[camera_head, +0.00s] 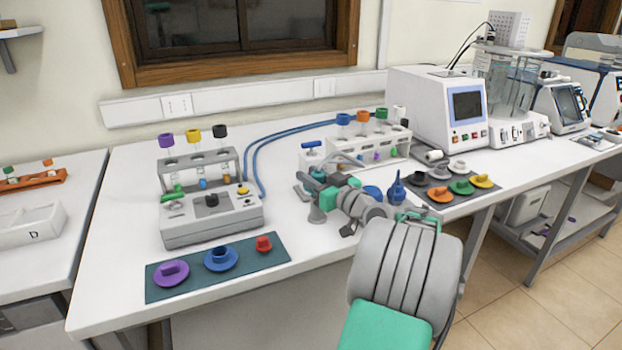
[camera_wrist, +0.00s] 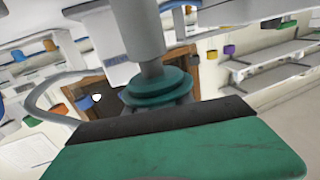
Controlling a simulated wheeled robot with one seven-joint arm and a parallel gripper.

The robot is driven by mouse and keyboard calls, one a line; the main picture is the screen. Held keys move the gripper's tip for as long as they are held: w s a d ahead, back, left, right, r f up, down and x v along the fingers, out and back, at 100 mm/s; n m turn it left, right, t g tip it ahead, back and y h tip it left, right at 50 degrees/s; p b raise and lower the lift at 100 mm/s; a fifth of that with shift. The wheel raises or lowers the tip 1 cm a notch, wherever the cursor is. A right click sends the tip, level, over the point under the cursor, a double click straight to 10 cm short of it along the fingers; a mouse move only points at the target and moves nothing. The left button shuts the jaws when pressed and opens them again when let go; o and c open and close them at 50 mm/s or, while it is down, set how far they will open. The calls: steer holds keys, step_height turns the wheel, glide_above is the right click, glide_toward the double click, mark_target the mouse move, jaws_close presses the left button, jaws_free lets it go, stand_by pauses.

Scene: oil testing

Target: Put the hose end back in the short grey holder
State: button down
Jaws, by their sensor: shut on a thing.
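My gripper (camera_head: 322,188) is over the middle of the white bench, shut on the hose end. In the wrist view the hose end (camera_wrist: 157,86) shows as a teal ringed collar with a grey cylinder, against the dark pad of a green finger (camera_wrist: 180,150). A pale grey hose (camera_wrist: 38,92) curves at the left of that view. In the head view my gripper mostly hides the hose end. A short grey cone-shaped piece (camera_head: 317,214) stands just below my gripper; I cannot tell for sure that it is the holder. Any gap between them is unclear.
A grey tester (camera_head: 212,218) with a tube rack stands left, behind a dark mat (camera_head: 155,290) with coloured knobs. A white tube rack (camera_head: 398,146) stands behind my gripper. A blue squeeze bulb (camera_head: 397,188) and a second mat of caps lie to the right.

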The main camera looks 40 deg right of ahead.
steer(key=shift+r, duration=0.35)
stand_by(0.3)
steer(key=shift+r, duration=0.6)
steer(key=shift+b, duration=0.35)
stand_by(0.5)
steer(key=shift+f+b, duration=1.25)
steer(key=shift+b, duration=0.05)
steer(key=shift+r, duration=0.1)
stand_by(0.5)
steer(key=shift+r, duration=0.75)
stand_by(0.8)
steer(key=shift+f+b, duration=1.25)
steer(key=shift+b, duration=0.15)
